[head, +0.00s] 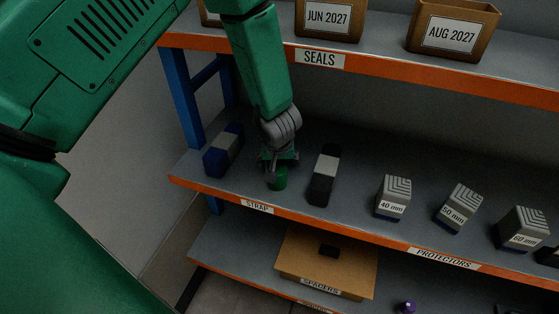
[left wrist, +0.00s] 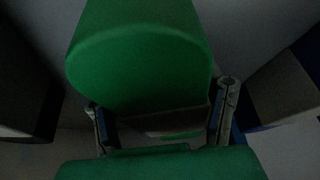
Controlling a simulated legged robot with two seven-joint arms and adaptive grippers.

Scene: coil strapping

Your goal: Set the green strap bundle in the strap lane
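The green strap bundle (head: 278,181) is at the strap shelf, above the STRAP label (head: 257,206), between a blue bundle and a black bundle. My left gripper (head: 278,163) points down over it and hides much of it. In the left wrist view the bundle's rounded green end (left wrist: 140,55) is close and large, with a grey band beyond it. The left gripper's fingers (left wrist: 165,128) stand one on each side of the bundle. The dark picture does not show whether they press on it, or whether the bundle rests on the shelf. My right gripper is out of view.
The blue bundle (head: 223,150) is close on the left, the black bundle (head: 323,175) on the right. Protector blocks (head: 393,198) stand further right. The SEALS shelf edge (head: 410,72) runs above, close to my forearm. A SPACERS box (head: 327,265) is below.

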